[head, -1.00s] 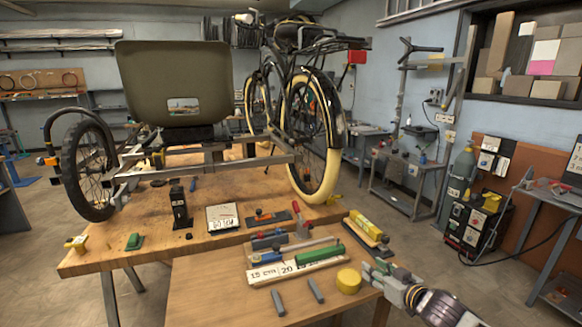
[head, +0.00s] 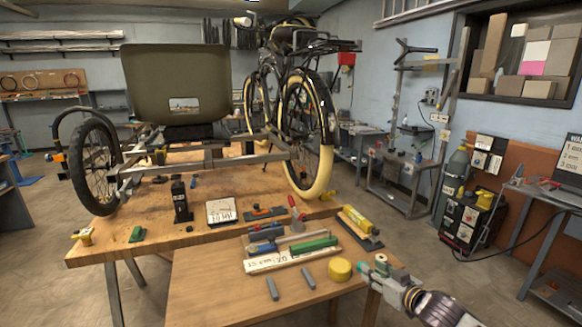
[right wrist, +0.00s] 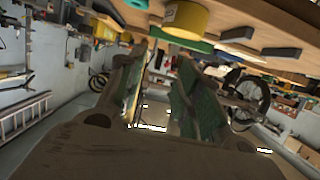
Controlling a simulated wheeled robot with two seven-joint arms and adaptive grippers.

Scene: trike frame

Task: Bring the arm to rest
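My right gripper (head: 368,268) is at the front right corner of the small table in the head view, just right of the yellow round roll (head: 340,269). In the right wrist view its two fingers (right wrist: 160,85) with green pads stand apart with nothing between them. The yellow roll also shows in the right wrist view (right wrist: 185,18), beside the fingers and apart from them. My left gripper is not in view. The trike frame (head: 215,155) with its dark seat box (head: 180,75) stands on the wooden bench (head: 155,230).
The small front table (head: 215,300) holds a green block (head: 313,245), a white ruler-like bar (head: 280,262) and two grey pegs (head: 272,289). A yellow tube-like tool (head: 358,220) lies at the bench's right end. Open floor (head: 420,260) lies to the right.

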